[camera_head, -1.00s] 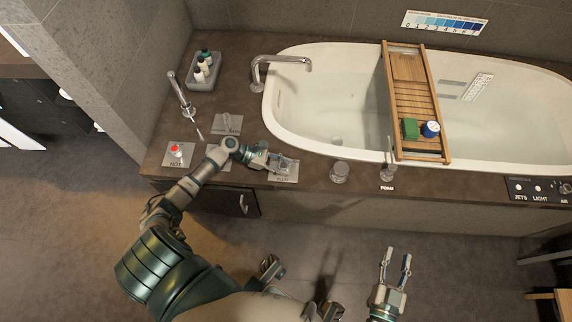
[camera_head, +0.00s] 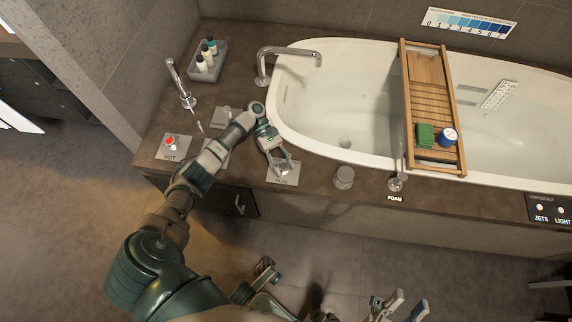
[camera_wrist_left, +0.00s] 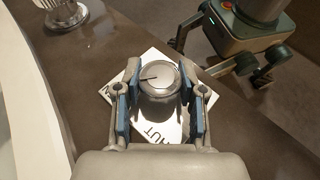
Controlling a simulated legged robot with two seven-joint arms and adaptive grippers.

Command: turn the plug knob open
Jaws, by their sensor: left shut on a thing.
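The plug knob is a round silver knob (camera_wrist_left: 160,78) with a dark pointer line toward the left in the left wrist view. It sits on a pale square plate (camera_head: 276,179) on the tub deck; part of its lettering is covered. My left gripper (camera_head: 282,163) is over the plate in the head view. In the wrist view its two blue-padded fingers (camera_wrist_left: 160,95) are shut on the knob, one on each side. My right gripper (camera_head: 401,309) is open and empty at the bottom edge of the head view, low in front of the deck.
A red-topped HOT knob (camera_head: 170,142) is to the left. A clear knob (camera_head: 344,177) and the FOAM control (camera_head: 397,184) stand to the right. A wooden caddy (camera_head: 433,105) spans the white tub (camera_head: 320,75). A faucet (camera_head: 290,52) and a bottle tray (camera_head: 206,73) are behind.

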